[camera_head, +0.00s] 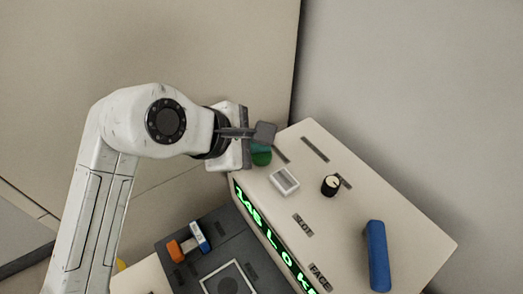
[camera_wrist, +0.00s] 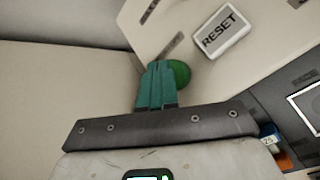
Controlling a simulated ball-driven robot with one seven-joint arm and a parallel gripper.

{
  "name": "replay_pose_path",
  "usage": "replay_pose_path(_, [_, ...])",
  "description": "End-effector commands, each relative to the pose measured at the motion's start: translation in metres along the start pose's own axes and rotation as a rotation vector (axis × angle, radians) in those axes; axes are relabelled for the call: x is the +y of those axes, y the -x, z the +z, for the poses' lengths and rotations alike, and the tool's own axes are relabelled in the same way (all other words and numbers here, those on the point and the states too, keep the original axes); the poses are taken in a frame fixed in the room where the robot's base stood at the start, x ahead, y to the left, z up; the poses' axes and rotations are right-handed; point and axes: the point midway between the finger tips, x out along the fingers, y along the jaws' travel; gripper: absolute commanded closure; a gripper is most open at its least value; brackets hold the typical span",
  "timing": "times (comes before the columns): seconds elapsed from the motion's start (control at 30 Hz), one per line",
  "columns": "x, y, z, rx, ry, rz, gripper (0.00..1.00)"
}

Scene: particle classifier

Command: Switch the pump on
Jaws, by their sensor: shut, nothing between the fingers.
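A round green button (camera_head: 262,157) sits at the back left corner of the cream console (camera_head: 400,215) in the head view. It also shows in the wrist view (camera_wrist: 181,72), partly hidden behind my fingers. My gripper (camera_head: 258,147) is over that corner, with its teal fingers shut together and empty. In the wrist view the fingertips of my gripper (camera_wrist: 158,68) overlap the left side of the green button; I cannot tell whether they touch it. No label reading "pump" is legible in either view.
A white RESET button (camera_wrist: 220,32) is beside the green one; a black knob (camera_head: 330,185) and a blue bar (camera_head: 378,256) lie farther right. A green lit display (camera_head: 268,235) runs along the console front. A dark panel (camera_head: 205,225) with small blocks stands below.

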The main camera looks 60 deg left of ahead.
Motion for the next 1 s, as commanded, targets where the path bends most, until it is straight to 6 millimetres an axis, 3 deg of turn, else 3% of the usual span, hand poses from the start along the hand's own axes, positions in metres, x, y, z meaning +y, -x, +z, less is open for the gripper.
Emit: replay_pose_path(1.0, [-0.006,-0.0083,-0.006,0.001,0.0,-0.001,1.0])
